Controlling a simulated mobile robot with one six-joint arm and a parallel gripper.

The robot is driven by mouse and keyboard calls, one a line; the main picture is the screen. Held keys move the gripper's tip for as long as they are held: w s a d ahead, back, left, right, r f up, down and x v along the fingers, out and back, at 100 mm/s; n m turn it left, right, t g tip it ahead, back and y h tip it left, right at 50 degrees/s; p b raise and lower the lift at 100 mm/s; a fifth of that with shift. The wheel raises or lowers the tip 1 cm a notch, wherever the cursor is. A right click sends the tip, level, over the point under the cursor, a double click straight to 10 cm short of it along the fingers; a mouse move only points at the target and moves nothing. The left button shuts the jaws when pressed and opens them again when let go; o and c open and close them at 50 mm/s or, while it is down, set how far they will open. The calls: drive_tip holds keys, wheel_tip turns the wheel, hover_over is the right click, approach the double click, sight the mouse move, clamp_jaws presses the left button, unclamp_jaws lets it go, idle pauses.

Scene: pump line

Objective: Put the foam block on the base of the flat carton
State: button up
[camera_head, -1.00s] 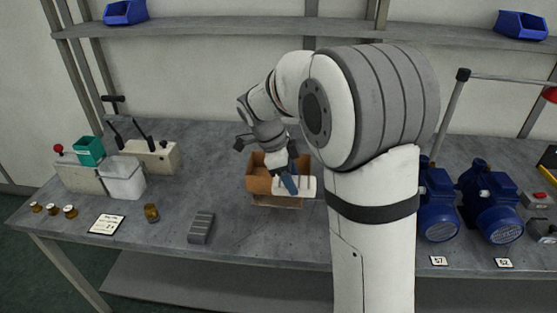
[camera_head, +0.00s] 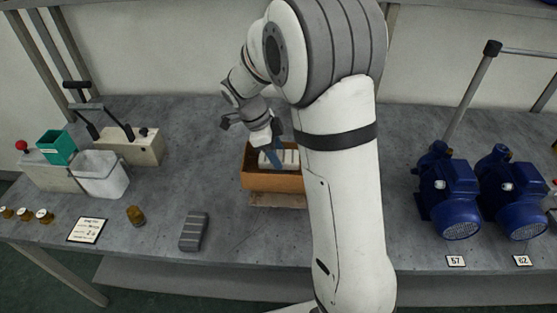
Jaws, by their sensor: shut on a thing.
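The flat carton (camera_head: 277,182) is an open brown box in the middle of the bench, with a flap lying on the bench at its front. The white foam block (camera_head: 291,156), with notches along it, is inside the carton's outline, between its walls. My gripper (camera_head: 274,155) reaches down into the carton from above and is shut on the foam block. My arm hides the carton's right end and part of the block. I cannot tell whether the block touches the carton's base.
A grey ridged block (camera_head: 194,231) lies front left of the carton. A white bin (camera_head: 101,175), a green bin (camera_head: 57,147) and a lever box (camera_head: 130,146) stand at the left. Blue pumps (camera_head: 449,195) stand at the right.

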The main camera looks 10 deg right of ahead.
wheel_tip(320, 180, down, 3)
drive_tip(key=shift+s+d, duration=0.1)
drive_tip(key=shift+s, duration=0.05)
drive_tip(key=shift+f, duration=0.3)
drive_tip(key=shift+f, duration=0.25)
drive_tip(key=o, duration=0.9)
drive_tip(key=shift+r, duration=0.1)
drive_tip(key=shift+o, duration=0.2)
